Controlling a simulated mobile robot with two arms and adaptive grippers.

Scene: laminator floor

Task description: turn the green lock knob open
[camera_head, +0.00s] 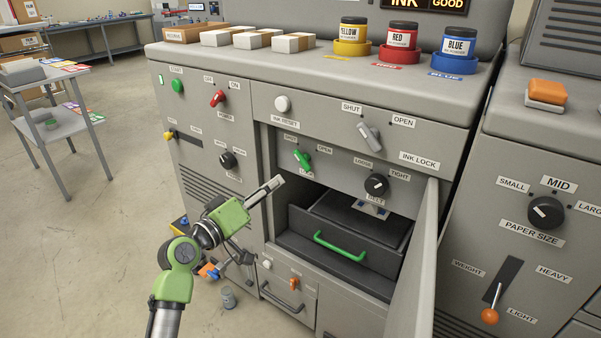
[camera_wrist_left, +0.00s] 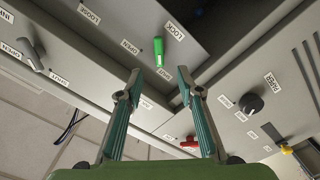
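The green lock knob (camera_head: 302,160) is on the grey machine front, above the open compartment, with small labels around it. In the left wrist view the knob (camera_wrist_left: 158,50) lies ahead of the gap between my fingers, its lower end near the SHUT label (camera_wrist_left: 166,73). My left gripper (camera_head: 272,189) is below and left of the knob in the head view. The left wrist view shows the gripper (camera_wrist_left: 159,84) open and empty, its two fingertips apart and not visibly touching the knob. My right gripper is in neither view.
The compartment holds a drawer with a green handle (camera_head: 340,246), and its door (camera_head: 416,258) stands open to the right. A grey knob (camera_head: 369,134) and a black knob (camera_head: 376,185) are to the right. A red knob (camera_head: 217,98) is upper left. Open floor lies left.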

